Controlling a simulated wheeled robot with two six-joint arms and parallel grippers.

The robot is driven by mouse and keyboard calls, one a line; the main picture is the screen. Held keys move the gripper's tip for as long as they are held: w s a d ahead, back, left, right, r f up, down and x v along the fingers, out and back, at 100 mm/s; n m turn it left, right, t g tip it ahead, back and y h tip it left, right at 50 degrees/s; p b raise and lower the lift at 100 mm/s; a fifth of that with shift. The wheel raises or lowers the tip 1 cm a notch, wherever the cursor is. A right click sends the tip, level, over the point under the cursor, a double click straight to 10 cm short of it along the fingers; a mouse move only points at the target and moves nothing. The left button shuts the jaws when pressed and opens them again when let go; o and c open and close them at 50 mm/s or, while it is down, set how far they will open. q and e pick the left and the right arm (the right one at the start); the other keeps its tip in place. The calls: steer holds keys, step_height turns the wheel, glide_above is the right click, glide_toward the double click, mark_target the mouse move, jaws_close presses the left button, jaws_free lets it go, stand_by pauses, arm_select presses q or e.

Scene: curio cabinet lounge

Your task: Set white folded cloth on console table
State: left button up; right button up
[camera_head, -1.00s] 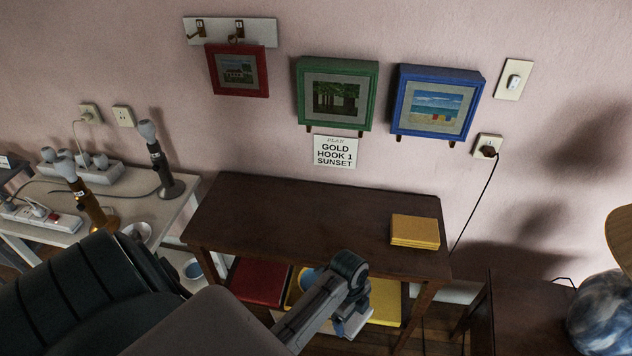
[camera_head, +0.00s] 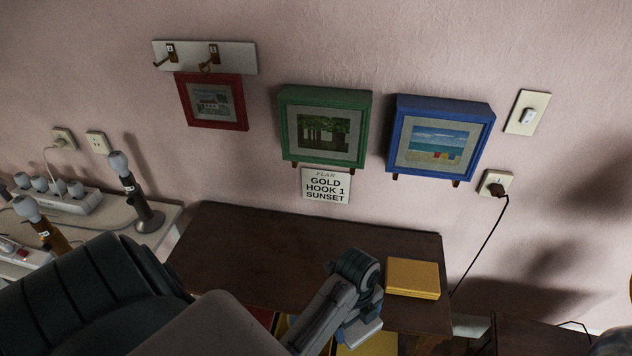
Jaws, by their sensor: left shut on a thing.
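The dark brown console table (camera_head: 250,257) stands against the pink wall in the lower middle of the view. My left gripper (camera_head: 362,334) reaches in from the lower left and points down, overlapping the table's front edge in the picture. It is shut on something. Only a pale piece shows at its jaws; this fits the white folded cloth, but my arm hides most of it. My right gripper is not in view.
The left and middle tabletop is bare. A white side table with lamps (camera_head: 135,195) and a power strip (camera_head: 62,198) stands left. A green frame (camera_head: 323,130), a blue frame (camera_head: 440,138) and a sign (camera_head: 325,186) hang above. A black cord (camera_head: 480,246) hangs at right.

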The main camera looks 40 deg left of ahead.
arm_select(q)
steer(key=w+a+p, duration=0.1)
steer(key=w+a, duration=0.1)
steer(key=w+a+p, duration=0.1)
steer(key=w+a, duration=0.1)
steer(key=a, duration=0.1)
steer(key=w+a+p, duration=0.1)
steer(key=a, duration=0.1)
steer(key=shift+w+a, duration=0.35)
steer(key=shift+w, duration=0.05)
steer(key=w+a, duration=0.1)
steer(key=w+a+f+p, duration=0.1)
steer(key=w+a, duration=0.1)
steer(key=shift+w+a, duration=0.1)
steer(key=shift+a, duration=0.2)
steer(key=shift+w+a+f, duration=0.1)
steer(key=shift+w+a, duration=0.05)
steer(key=shift+a, duration=0.05)
steer(key=shift+w+a+p, duration=0.2)
steer(key=shift+a+p, duration=0.1)
step_height(320, 180, down, 3)
steer(key=shift+p, duration=0.75)
steer(key=shift+f, duration=0.3)
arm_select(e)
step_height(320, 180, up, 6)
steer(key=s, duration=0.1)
